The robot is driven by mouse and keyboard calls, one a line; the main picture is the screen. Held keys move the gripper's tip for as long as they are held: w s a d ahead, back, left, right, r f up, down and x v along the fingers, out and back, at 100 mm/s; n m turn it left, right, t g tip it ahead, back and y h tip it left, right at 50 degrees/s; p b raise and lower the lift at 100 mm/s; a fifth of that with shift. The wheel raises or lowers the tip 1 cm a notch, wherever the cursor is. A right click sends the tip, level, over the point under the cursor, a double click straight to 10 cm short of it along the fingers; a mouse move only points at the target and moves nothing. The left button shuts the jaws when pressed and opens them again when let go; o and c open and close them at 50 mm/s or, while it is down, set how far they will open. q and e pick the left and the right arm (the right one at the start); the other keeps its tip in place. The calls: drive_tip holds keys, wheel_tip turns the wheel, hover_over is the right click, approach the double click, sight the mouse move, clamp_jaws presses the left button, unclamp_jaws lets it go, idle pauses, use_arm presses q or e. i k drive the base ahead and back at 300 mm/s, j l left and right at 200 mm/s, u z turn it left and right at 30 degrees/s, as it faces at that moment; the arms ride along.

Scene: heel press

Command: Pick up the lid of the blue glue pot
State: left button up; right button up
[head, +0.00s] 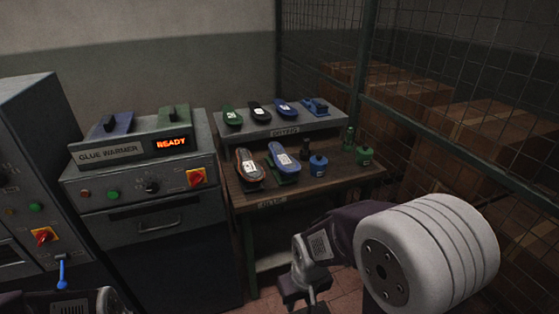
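The blue glue pot (318,169) stands upright on the wooden bench, right of the blue shoe sole. Its blue lid (319,157) appears to sit on top, with a small raised knob. My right gripper (302,296) hangs low in front of the bench, below and nearer than the pot and clear of it. Its fingers are dark and small, and I cannot tell whether they are apart. Part of my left arm shows at the bottom left edge; its fingers are out of view.
A green pot (365,156) stands close right of the blue one, with dark green bottles (348,136) behind. Soles (248,166) lie to the left. A grey raised shelf (312,126) backs the bench (236,201). The glue warmer (130,145) is left; a wire cage stands right.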

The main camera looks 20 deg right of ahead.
sight(318, 162)
drive_tip(key=i+l+u, duration=0.25)
drive_tip(key=i+l, duration=0.2)
drive_tip(key=l, duration=0.25)
drive_tip(key=i+l+u, duration=0.15)
drive_tip(key=l, duration=0.25)
drive_tip(key=i+l+u, duration=0.15)
drive_tip(key=l, duration=0.25)
drive_tip(key=l+u, duration=0.3)
drive_tip(key=l, duration=0.75)
drive_tip(key=l+u, duration=0.25)
drive_tip(key=l, duration=0.85)
